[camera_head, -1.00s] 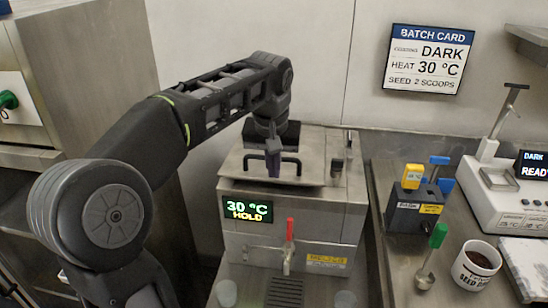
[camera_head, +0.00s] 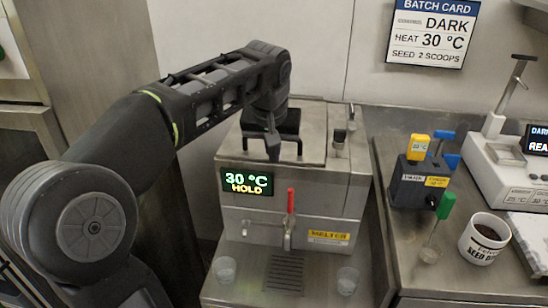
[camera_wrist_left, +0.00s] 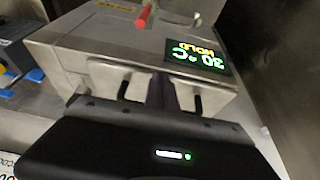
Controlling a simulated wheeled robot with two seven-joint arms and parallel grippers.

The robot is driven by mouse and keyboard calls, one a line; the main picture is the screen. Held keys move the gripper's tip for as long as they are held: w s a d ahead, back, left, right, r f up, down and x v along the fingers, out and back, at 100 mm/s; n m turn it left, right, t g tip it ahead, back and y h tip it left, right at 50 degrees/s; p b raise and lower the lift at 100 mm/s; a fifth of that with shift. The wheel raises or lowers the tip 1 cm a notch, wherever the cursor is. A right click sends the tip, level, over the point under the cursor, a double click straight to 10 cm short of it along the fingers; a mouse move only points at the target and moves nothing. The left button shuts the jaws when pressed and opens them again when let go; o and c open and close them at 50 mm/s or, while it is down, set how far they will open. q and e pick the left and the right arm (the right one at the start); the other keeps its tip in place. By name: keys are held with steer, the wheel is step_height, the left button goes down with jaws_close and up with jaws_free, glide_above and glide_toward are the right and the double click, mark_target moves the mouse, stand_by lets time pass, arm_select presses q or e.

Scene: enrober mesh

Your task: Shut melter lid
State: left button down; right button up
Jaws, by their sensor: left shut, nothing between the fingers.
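The melter (camera_head: 320,205) is a steel box with a green "30 °C HOLD" display (camera_head: 246,182). Its steel lid (camera_head: 315,130) lies flat on top, looking shut, its far part hidden behind my arm. The lid carries a black bar handle (camera_head: 298,146). My left gripper (camera_head: 272,150) is shut and empty, pointing down at the handle; whether it touches is unclear. In the left wrist view, the shut fingers (camera_wrist_left: 164,92) lie between the black handle's posts (camera_wrist_left: 123,89). My right gripper is not in view.
A red-handled tap (camera_head: 290,203) sticks out of the melter's front above a drip grate (camera_head: 284,272), with clear cups (camera_head: 225,270) beside it. A tool block (camera_head: 412,185), a mug (camera_head: 484,238) and a white device (camera_head: 500,165) stand on the right counter.

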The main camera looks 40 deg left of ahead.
arm_select(q)
steer(key=shift+s+d+f, duration=0.1)
steer(key=shift+s+f, duration=0.1)
steer(key=shift+f, duration=0.35)
steer(key=shift+r, duration=0.1)
steer(key=r+p, duration=0.4)
steer(key=shift+w+r, duration=0.2)
steer(key=shift+r, duration=0.05)
steer(key=p+v, duration=0.2)
steer(key=v, duration=0.8)
steer(key=shift+a+r, duration=0.25)
steer(key=shift+r, duration=0.05)
steer(key=shift+w, duration=0.1)
